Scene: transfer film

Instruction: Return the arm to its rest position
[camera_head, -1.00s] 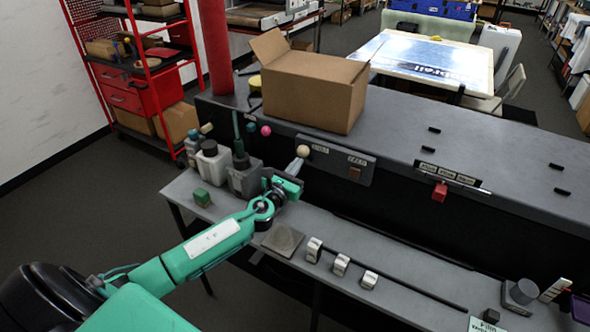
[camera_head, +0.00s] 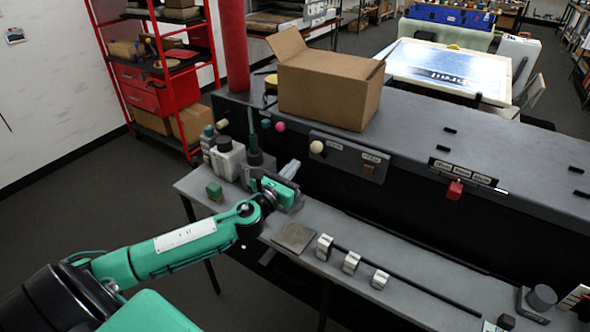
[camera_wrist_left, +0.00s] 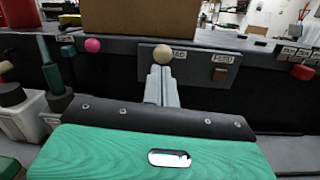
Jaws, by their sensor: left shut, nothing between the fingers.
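My left arm (camera_head: 185,245) is green and black and reaches in from the lower left over the grey front shelf. Its gripper (camera_head: 291,167) is shut and empty, just left of and below a cream ball knob (camera_head: 317,146) on the machine's front panel. In the left wrist view the two grey fingers (camera_wrist_left: 161,84) lie together, pointing at the panel. The cream knob (camera_wrist_left: 162,53) shows just beyond their tips, and the fingers look apart from it. My right gripper is in neither view.
White and dark bottles (camera_head: 226,158) and a green block (camera_head: 214,190) stand left of the gripper. A square pad (camera_head: 294,237) and several white blocks (camera_head: 352,262) lie along the shelf. A cardboard box (camera_head: 328,90) sits on the machine top (camera_head: 480,150). Open floor (camera_head: 90,195) lies left.

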